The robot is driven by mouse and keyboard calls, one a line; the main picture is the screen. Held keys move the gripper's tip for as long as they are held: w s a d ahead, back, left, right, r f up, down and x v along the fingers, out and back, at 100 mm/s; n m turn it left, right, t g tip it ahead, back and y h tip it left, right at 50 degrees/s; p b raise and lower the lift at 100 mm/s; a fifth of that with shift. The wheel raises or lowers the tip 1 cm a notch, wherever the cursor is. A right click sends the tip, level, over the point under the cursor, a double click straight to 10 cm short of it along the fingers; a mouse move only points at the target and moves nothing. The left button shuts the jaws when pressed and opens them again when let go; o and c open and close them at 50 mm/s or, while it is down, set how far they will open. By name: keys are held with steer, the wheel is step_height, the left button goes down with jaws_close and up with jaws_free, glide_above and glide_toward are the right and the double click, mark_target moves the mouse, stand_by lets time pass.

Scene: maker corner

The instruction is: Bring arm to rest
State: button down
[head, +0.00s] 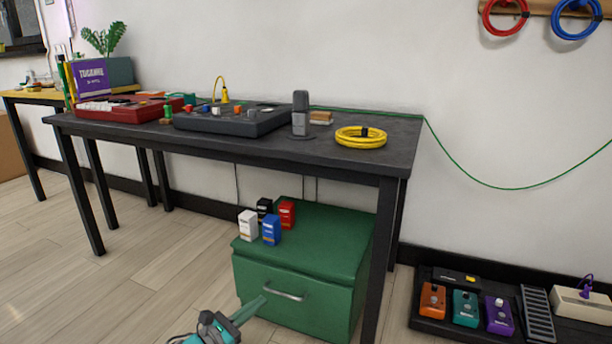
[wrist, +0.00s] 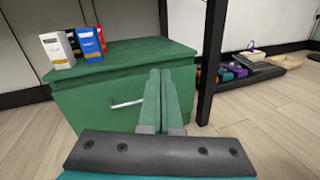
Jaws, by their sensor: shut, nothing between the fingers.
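My gripper (head: 247,311) shows low in the head view, in front of the green cabinet (head: 318,262) under the dark table. In the wrist view the two teal fingers of my gripper (wrist: 160,80) lie together, shut, with nothing between them. They point toward the front of the green cabinet (wrist: 85,105), just right of its silver handle (wrist: 127,104). I cannot tell whether the fingertips touch the cabinet. The cabinet's drawer front looks closed.
Several small boxes, including a blue box (head: 271,230), stand on the cabinet. The dark table (head: 290,150) and its front leg (head: 380,260) are close by. A pedal board (head: 420,318) lies on the floor at right. Open floor (head: 130,270) is at left.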

steer(key=s+d+r+m+g+h+p, duration=0.1)
steer(key=d+r+m+g+h, duration=0.1)
steer(key=d+r+m+g, duration=0.5)
steer(key=d+r+m+h+p, duration=0.15)
steer(key=d+r, duration=0.35)
steer(key=d, duration=0.7)
steer(key=s+d+r+m+g+y+p, duration=0.1)
steer(key=s+d+r+m+g, duration=0.3)
steer(key=d, duration=0.3)
steer(key=s+d+r+m+g+y, duration=0.1)
steer(key=s+d+m+g, duration=0.2)
steer(key=s+d, duration=0.25)
steer(key=s+d+r+m+g+y+p, duration=0.1)
steer(key=s+d+m+y, duration=0.2)
steer(key=s, duration=0.4)
steer(key=s+d+r+m+g+y+p, duration=0.1)
steer(key=s+d+m+g+y+p, duration=0.15)
steer(key=s, duration=0.45)
steer(key=s+a+m+t+y+p, duration=0.1)
steer(key=s+a+m+y, duration=0.1)
steer(key=s+a, duration=0.3)
steer(key=s+a+m+y+p, duration=0.1)
steer(key=s+a+m+y, duration=0.2)
steer(key=s, duration=0.6)
steer(key=a+y, duration=0.1)
steer(key=y, duration=0.1)
steer(key=shift+a+f+t+y, duration=0.15)
steer(key=shift+a+t+y, duration=0.15)
steer(key=shift+a+t, duration=0.05)
